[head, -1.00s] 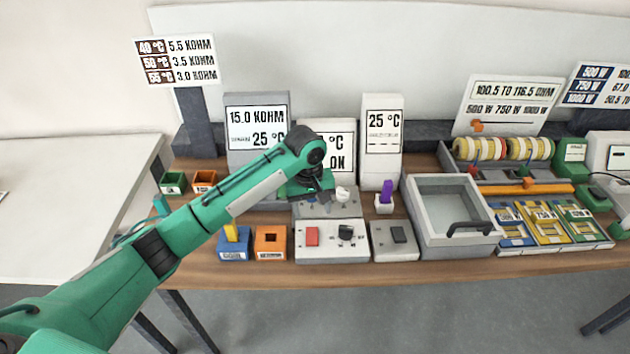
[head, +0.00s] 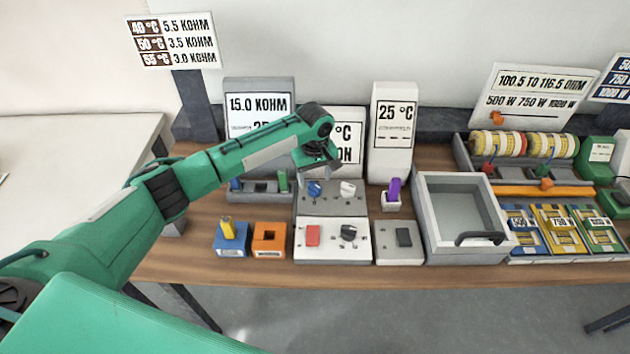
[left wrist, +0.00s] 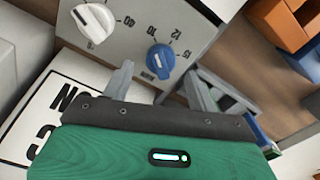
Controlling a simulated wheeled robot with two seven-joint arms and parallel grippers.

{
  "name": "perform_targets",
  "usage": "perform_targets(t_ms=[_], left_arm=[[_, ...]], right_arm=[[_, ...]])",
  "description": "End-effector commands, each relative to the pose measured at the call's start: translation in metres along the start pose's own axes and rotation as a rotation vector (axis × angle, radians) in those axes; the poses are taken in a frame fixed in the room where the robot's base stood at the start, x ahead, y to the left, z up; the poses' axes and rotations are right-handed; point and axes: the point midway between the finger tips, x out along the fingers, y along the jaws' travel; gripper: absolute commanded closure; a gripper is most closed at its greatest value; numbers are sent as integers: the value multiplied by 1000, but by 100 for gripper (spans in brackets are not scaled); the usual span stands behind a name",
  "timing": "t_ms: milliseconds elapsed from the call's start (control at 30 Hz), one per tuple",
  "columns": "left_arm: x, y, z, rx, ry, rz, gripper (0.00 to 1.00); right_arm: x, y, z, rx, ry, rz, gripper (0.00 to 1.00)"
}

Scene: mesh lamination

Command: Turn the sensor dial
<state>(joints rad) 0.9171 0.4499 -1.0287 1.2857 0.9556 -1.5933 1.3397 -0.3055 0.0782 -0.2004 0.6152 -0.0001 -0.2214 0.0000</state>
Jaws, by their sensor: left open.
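The grey control panel (head: 331,207) has a blue dial (head: 314,188) and a white dial (head: 347,187) on its upper part. Its lower part has a black dial (head: 348,232) and a red switch (head: 312,234). No label tells me which is the sensor dial. My left gripper (head: 318,172) is open above the panel's back edge, close to the blue dial. In the left wrist view, the blue dial (left wrist: 160,59) shows just beyond and between the open fingers of my left gripper (left wrist: 160,84), apart from them. The white dial (left wrist: 93,24) is at the upper left.
Displays reading 15.0 KOHM (head: 258,104) and 25 °C (head: 393,135) stand behind. A purple piece (head: 394,190) is right of the panel, beside a grey tray (head: 430,220). Blue (head: 231,243) and orange (head: 268,241) blocks stand left. The wood strip in front is clear.

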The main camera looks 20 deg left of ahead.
Motion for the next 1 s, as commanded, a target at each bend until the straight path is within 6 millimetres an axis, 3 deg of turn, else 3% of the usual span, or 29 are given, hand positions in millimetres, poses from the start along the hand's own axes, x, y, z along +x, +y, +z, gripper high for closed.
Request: perform_targets(t_ms=[33, 167, 600, 833, 1000], left_arm=[[7, -1, 0, -1, -1, -2, 41], [24, 0, 0, -1, -1, -2, 41], [36, 0, 0, 1, 0, 1, 41], [35, 0, 0, 1, 0, 1, 86], [35, 0, 0, 6, 0, 1, 86]], right_arm=[[-4, 1, -12, 0, 15, 1, 100], [-6, 3, -24, 0, 33, 3, 100], [-8, 0, -2, 0, 4, -1, 100], [-7, 2, -4, 0, 6, 2, 100], [-8, 4, -7, -1, 10, 4, 100]])
